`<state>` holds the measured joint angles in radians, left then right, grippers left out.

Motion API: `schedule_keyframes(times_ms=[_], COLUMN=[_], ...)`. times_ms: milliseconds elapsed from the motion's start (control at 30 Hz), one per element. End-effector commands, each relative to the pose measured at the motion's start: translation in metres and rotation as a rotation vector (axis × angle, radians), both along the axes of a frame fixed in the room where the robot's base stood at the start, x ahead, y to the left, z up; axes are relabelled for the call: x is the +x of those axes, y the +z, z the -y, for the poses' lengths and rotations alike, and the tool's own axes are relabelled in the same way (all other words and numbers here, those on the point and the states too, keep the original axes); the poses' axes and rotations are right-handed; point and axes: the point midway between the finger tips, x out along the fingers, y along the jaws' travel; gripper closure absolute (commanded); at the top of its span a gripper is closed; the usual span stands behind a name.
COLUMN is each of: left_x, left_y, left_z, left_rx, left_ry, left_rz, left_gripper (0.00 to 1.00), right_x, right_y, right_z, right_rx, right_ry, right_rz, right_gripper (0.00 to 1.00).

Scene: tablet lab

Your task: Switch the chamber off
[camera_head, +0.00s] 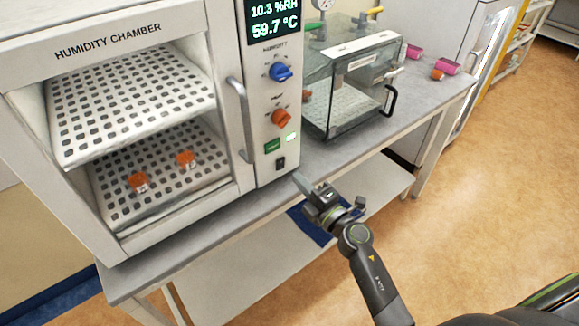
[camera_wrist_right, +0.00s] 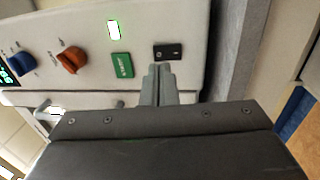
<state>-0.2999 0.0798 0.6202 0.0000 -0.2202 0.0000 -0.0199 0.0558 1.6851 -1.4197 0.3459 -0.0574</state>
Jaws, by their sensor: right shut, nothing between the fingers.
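The humidity chamber (camera_head: 110,42) stands on the bench at the left, its display lit with 10.3 %RH and 59.7 °C. Its black rocker switch (camera_head: 280,163) is low on the control panel, below the green button (camera_head: 272,146) and a lit indicator (camera_head: 291,137). My right gripper (camera_head: 301,181) is shut and empty, just in front of and to the right of the switch. In the right wrist view the fingertips (camera_wrist_right: 161,68) are close to the switch (camera_wrist_right: 168,51); I cannot tell if they touch. The left gripper is not in view.
A blue knob (camera_head: 279,72) and an orange knob (camera_head: 281,117) sit above the switch. The chamber's door handle (camera_head: 240,120) is left of the panel. A clear glass box (camera_head: 345,90) stands on the bench (camera_head: 330,160) to the right.

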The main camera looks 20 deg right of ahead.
Motion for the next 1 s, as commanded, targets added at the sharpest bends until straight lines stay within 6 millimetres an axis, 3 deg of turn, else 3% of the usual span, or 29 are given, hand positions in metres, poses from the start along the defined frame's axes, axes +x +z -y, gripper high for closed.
schedule_keyframes(times_ms=[100, 300, 733, 1000], left_x=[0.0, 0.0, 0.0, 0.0], left_y=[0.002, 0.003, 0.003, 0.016], left_z=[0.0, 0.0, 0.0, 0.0], left_rx=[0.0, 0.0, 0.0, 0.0], left_ry=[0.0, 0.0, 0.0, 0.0], left_rz=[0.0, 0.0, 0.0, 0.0], left_gripper=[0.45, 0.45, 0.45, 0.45], right_x=[0.02, 0.04, 0.044, 0.054], right_y=[0.003, 0.005, 0.006, 0.014], right_z=[-0.008, -0.015, -0.016, -0.02], right_rx=[0.001, 0.0, 0.0, 0.001], right_ry=[0.0, 0.0, 0.0, 0.0], right_rz=[0.001, 0.0, 0.0, 0.003], right_gripper=[1.0, 1.0, 1.0, 1.0])
